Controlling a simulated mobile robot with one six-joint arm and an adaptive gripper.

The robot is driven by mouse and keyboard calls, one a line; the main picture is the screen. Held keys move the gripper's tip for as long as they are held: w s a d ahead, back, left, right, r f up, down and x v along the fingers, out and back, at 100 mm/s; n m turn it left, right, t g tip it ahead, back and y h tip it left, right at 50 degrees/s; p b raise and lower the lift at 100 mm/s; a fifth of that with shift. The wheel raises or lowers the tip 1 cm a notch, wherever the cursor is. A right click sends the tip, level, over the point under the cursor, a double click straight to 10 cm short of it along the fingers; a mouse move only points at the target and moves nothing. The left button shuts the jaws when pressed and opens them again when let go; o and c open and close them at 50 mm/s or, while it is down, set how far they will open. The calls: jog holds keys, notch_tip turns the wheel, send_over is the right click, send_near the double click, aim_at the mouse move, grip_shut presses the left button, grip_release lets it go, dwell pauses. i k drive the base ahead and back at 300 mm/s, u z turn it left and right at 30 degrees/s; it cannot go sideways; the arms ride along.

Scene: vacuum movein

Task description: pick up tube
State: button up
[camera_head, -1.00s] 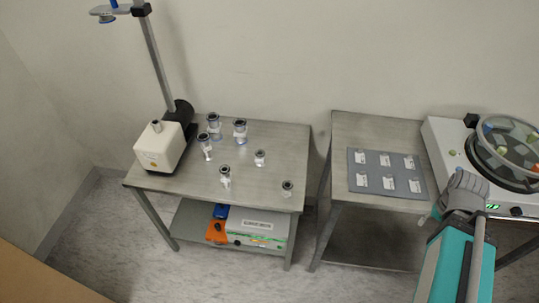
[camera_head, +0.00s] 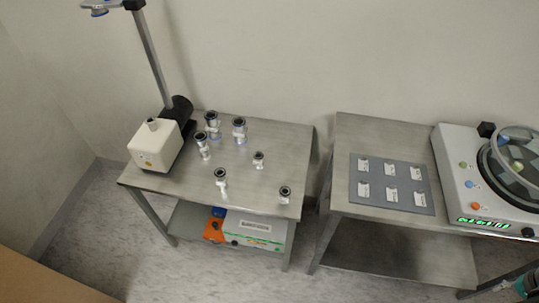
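Several small tube-like metal fittings with dark round tops stand on the left table (camera_head: 262,182). Two larger ones, a back-left tube (camera_head: 212,122) and a back-middle tube (camera_head: 239,130), stand towards the rear. A tube with a side branch (camera_head: 202,146) stands near the white pump. Smaller ones are a front tube (camera_head: 221,180), a middle tube (camera_head: 259,160) and a front-right tube (camera_head: 285,194). Nothing touches them. A small part of my arm shows at the lower right edge. My gripper is not clearly visible.
A white pump unit (camera_head: 155,146) with a tall pole stands at the table's left. A gap separates this table from the right table (camera_head: 380,130), which bears a grey mat (camera_head: 367,202) with several white labelled pieces. A round-topped device (camera_head: 478,202) stands far right. A box (camera_head: 262,232) sits below.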

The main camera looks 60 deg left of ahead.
aim_at(258, 157)
jog(key=z, duration=0.1)
jog(key=k, duration=1.8)
jog(key=u, duration=1.15)
jog(key=i, duration=0.7)
